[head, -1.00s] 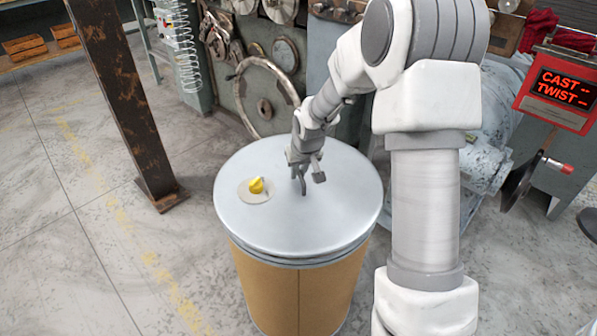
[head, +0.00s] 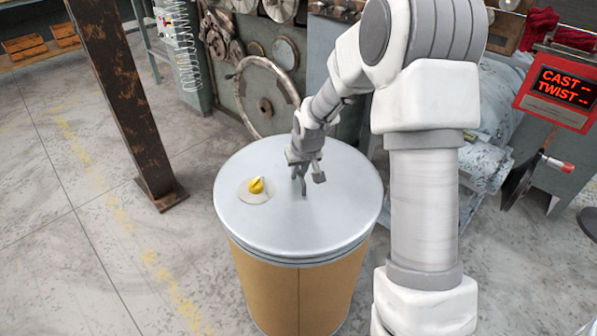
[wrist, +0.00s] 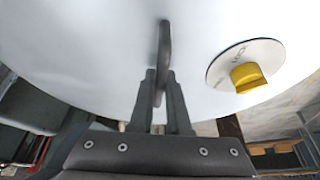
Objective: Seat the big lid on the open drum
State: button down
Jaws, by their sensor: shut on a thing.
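The big lid (head: 270,225) is a round pale grey disc. It lies over the top of the tan drum (head: 265,290), roughly level and covering its mouth. Whether its rim sits fully down all round cannot be told. A yellow knob (head: 256,185) on a pale round plate stands on the lid's left part. My gripper (head: 300,182) is over the lid's middle, pointing down. In the wrist view its fingers (wrist: 161,85) are closed on the lid's thin dark handle (wrist: 164,45). The knob (wrist: 247,77) shows to the right there.
A rusty steel post (head: 125,110) stands left of the drum. A machine with a large handwheel (head: 265,95) is close behind it. A red display box (head: 560,88) stands at the right. The floor at left is mostly clear.

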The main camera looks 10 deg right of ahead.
jog(key=shift+w+r, duration=0.1)
jog(key=shift+c, duration=1.2)
grip_release()
notch_tip(320, 180, up, 12)
jog(key=p, duration=0.9)
dwell(0.7)
